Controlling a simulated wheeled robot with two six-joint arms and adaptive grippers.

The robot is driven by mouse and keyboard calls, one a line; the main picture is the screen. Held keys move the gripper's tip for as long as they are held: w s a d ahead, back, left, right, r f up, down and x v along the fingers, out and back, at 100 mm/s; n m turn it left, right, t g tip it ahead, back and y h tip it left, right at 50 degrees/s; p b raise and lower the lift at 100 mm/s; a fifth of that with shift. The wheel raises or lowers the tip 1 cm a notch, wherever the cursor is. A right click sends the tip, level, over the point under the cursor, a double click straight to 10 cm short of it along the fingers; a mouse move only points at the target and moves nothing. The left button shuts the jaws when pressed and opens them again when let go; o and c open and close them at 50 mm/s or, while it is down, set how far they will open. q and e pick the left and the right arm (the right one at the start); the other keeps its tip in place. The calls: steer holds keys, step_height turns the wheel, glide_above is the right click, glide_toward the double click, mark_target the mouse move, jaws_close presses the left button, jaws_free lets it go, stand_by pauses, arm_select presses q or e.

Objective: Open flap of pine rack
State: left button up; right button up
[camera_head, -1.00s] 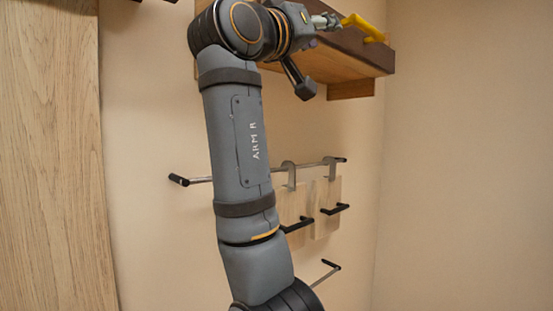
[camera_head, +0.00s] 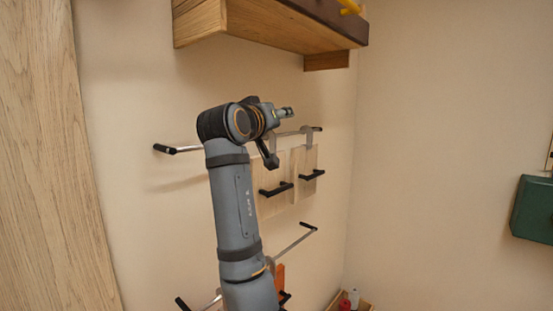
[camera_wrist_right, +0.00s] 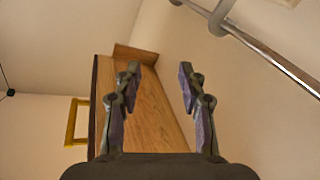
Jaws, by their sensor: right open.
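The pine rack (camera_head: 255,24) is a wooden box high on the wall in the head view, cut off by the top edge. Its dark brown front flap (camera_head: 322,17) carries a yellow handle (camera_head: 348,7), only partly in frame. The right wrist view shows the rack's wooden underside (camera_wrist_right: 150,101) beyond my fingers and the yellow handle (camera_wrist_right: 74,121) at left. My right gripper (camera_wrist_right: 158,82) is open and empty, apart from the rack and handle. In the head view my right gripper (camera_head: 285,112) is below the rack, in front of the wall rail. My left gripper is out of view.
A metal rail (camera_head: 183,149) with hanging pale boards (camera_head: 303,163) and black handles is close behind my right gripper. A lower rail (camera_head: 293,243) and an orange item (camera_head: 279,273) are beneath. A green box (camera_head: 533,208) is at the right. The wall between is bare.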

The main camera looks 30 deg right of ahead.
step_height(320, 180, down, 10)
steer(key=w+d+n+y, duration=0.1)
steer(key=w, duration=0.1)
steer(key=shift+w+d+f+y, duration=0.15)
steer(key=shift+f+y, duration=0.05)
steer(key=shift+y, duration=0.2)
